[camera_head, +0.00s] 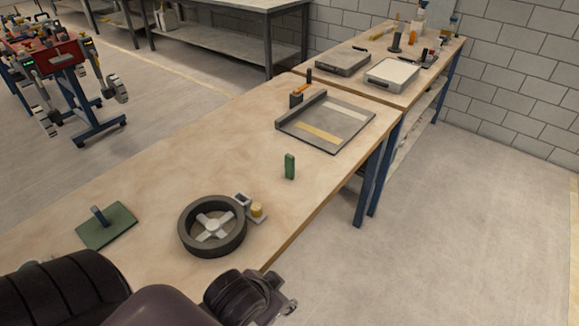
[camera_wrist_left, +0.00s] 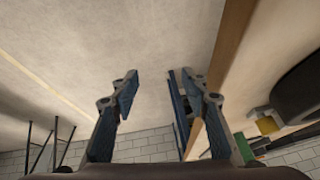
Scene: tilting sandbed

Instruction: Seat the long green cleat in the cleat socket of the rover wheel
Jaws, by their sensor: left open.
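The long green cleat (camera_head: 290,167) stands upright on the workbench, right of and beyond the rover wheel. The rover wheel (camera_head: 184,238) is a dark ring with pale spokes, lying flat near the bench's front edge. My right gripper is not in view.
A green plate with a blue upright (camera_head: 107,226) lies left of the wheel. A grey tray with pale and yellow strips (camera_head: 290,128) lies farther back. A second bench beyond holds boxes and tools. Bare bench surrounds the cleat.

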